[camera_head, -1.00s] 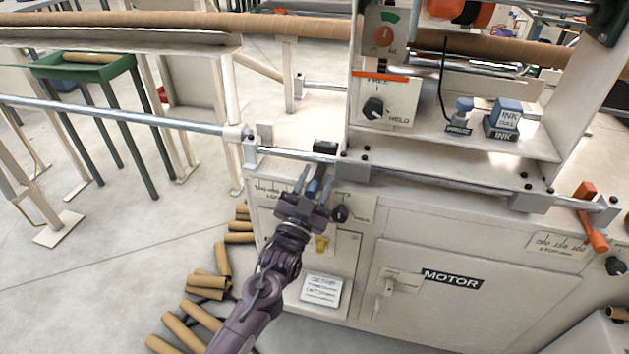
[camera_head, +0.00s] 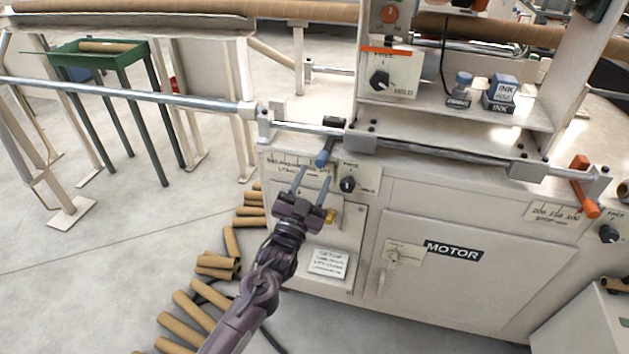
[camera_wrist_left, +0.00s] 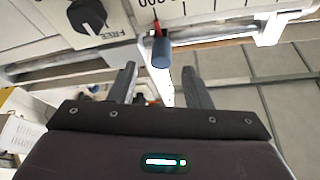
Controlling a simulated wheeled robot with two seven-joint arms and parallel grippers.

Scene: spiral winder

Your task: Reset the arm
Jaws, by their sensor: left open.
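My left gripper (camera_head: 315,185) is in front of the cream machine cabinet (camera_head: 470,310), with its two fingers apart and nothing between them. A blue-grey handle (camera_head: 323,158) on the machine's rail is just beyond the fingertips. In the left wrist view the same handle (camera_wrist_left: 161,50) shows past the open fingers (camera_wrist_left: 160,85), apart from them. A black knob (camera_head: 347,184) on a FREE/HOLD plate is right of the fingers; it also shows in the left wrist view (camera_wrist_left: 87,15). My right gripper is not in view.
A steel rail (camera_head: 440,150) runs along the machine's top edge, with an orange lever (camera_head: 584,188) at its right end. A green tray stand (camera_head: 135,50) is at the back left. Several cardboard tubes (camera_head: 187,310) lie on the floor. Open floor (camera_head: 90,270) is at the left.

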